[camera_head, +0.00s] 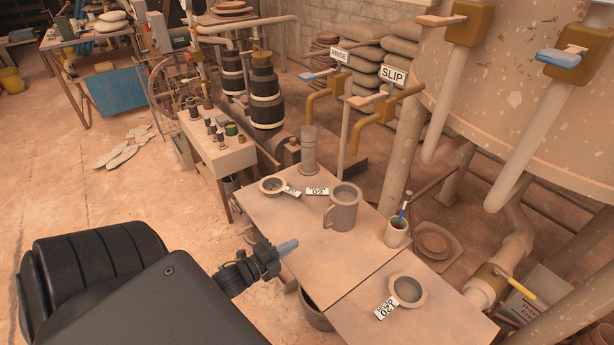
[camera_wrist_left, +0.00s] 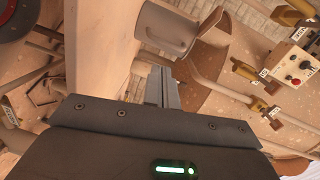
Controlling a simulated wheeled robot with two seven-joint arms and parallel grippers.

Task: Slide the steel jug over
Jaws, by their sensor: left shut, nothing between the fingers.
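The steel jug (camera_head: 343,207), grey with a handle on its left side, stands upright near the middle of the table (camera_head: 313,251). It also shows in the left wrist view (camera_wrist_left: 168,28), turned on its side by the camera's tilt. My left gripper (camera_head: 291,244) is shut and empty. It is over the table's left front part, in front of the jug and to its left, apart from it. In the left wrist view its fingers (camera_wrist_left: 162,85) point toward the jug's side of the table. My right gripper is not in view.
A round dish (camera_head: 272,185) and small labels lie behind the jug, near a grey cylinder (camera_head: 309,149). A cup with a pen (camera_head: 397,232) stands to its right. A ring-shaped dish (camera_head: 408,290) sits by a label at front right. Bare table lies between gripper and jug.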

